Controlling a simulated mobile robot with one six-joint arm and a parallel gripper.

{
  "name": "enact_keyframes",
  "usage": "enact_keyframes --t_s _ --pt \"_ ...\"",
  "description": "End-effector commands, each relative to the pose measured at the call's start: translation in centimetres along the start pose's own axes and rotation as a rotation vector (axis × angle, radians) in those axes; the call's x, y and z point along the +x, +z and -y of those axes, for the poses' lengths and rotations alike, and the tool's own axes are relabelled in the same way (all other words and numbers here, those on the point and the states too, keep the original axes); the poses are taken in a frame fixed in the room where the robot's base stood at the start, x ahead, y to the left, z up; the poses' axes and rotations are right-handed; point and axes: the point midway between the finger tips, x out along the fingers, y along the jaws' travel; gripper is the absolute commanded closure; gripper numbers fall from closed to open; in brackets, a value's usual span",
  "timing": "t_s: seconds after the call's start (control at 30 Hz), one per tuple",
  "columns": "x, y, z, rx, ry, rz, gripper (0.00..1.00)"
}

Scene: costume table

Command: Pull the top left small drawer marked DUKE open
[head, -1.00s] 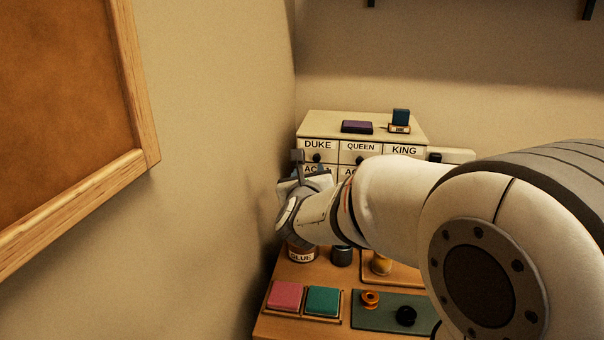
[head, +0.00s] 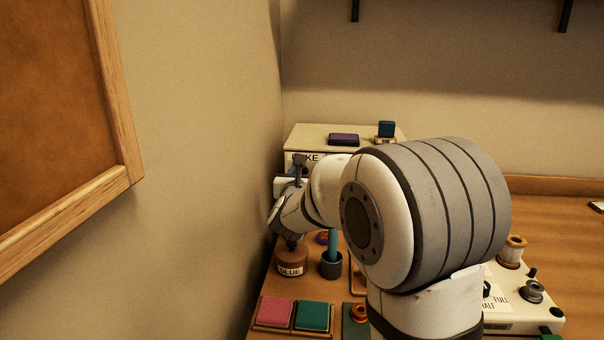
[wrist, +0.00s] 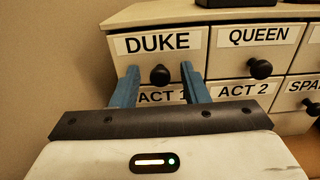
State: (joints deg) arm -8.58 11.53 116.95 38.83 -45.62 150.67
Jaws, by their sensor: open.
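The DUKE drawer (wrist: 160,58) is the top left small drawer of a cream drawer cabinet (head: 360,133). It looks shut, its front level with the QUEEN drawer (wrist: 256,50) beside it. Its round black knob (wrist: 160,75) shows in the wrist view. My gripper (wrist: 158,75) is open, with one blue finger on each side of the knob and a gap on both sides. I cannot tell how far the fingertips reach in depth. In the head view my gripper (head: 299,160) and arm cover most of the drawer fronts; only part of the DUKE label shows.
The ACT 1 drawer (wrist: 160,97) lies just below. A wall stands close on the left. A purple pad (head: 343,139) and a stamp (head: 386,130) lie on the cabinet.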

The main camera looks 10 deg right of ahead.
Motion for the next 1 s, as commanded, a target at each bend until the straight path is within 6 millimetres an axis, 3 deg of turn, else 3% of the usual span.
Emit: enact_keyframes --t_s 0.13,0.6,1.0 --pt "-0.03 -0.02 -0.03 0.000 0.001 0.000 0.61" --pt "-0.07 -0.02 -0.10 -0.001 0.002 -0.001 0.99" --pt "-0.42 -0.17 -0.18 0.000 0.003 0.001 1.00"
